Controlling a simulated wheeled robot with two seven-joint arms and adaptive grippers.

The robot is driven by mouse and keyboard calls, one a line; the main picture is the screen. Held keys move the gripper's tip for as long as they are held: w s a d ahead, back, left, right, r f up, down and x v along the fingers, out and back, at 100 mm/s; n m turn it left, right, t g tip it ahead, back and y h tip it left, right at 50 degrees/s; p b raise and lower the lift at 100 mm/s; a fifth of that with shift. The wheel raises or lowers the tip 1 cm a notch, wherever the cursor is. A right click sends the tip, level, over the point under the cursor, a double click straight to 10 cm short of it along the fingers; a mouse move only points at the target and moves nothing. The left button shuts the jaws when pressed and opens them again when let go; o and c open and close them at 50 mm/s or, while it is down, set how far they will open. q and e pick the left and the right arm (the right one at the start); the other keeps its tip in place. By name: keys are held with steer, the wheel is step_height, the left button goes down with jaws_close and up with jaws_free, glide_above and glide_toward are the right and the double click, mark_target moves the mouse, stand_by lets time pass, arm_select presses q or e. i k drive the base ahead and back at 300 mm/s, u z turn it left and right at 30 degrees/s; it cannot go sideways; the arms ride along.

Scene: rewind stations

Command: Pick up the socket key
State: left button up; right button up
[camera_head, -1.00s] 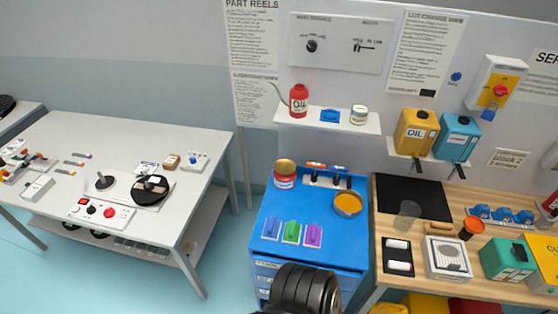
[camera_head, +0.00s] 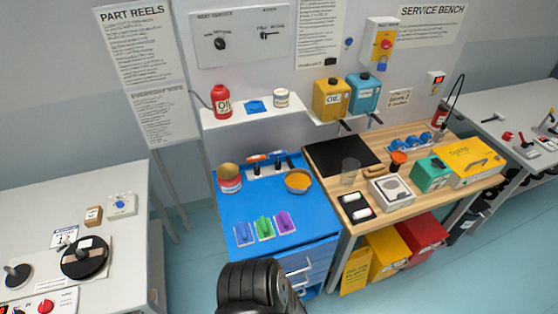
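I cannot single out the socket key for certain. A small dark T-shaped piece (camera_head: 268,36) is on the white wall panel (camera_head: 232,62), right of a round black knob (camera_head: 219,44); the panel's print is too blurred to read. Another small dark handled piece (camera_head: 493,118) lies on the grey table at the far right. Neither of my grippers shows. A black ribbed part at the bottom centre looks like my own body.
A blue cabinet (camera_head: 322,236) carries three coloured pads, tins and a bowl (camera_head: 298,181). The wooden bench (camera_head: 437,191) holds a black mat (camera_head: 322,154), a green box (camera_head: 432,174) and a yellow case (camera_head: 468,161). A white table (camera_head: 127,205) with a black reel stands left. Floor is clear in front.

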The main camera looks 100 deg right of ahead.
mark_target(258, 158)
steer(key=z, duration=3.9)
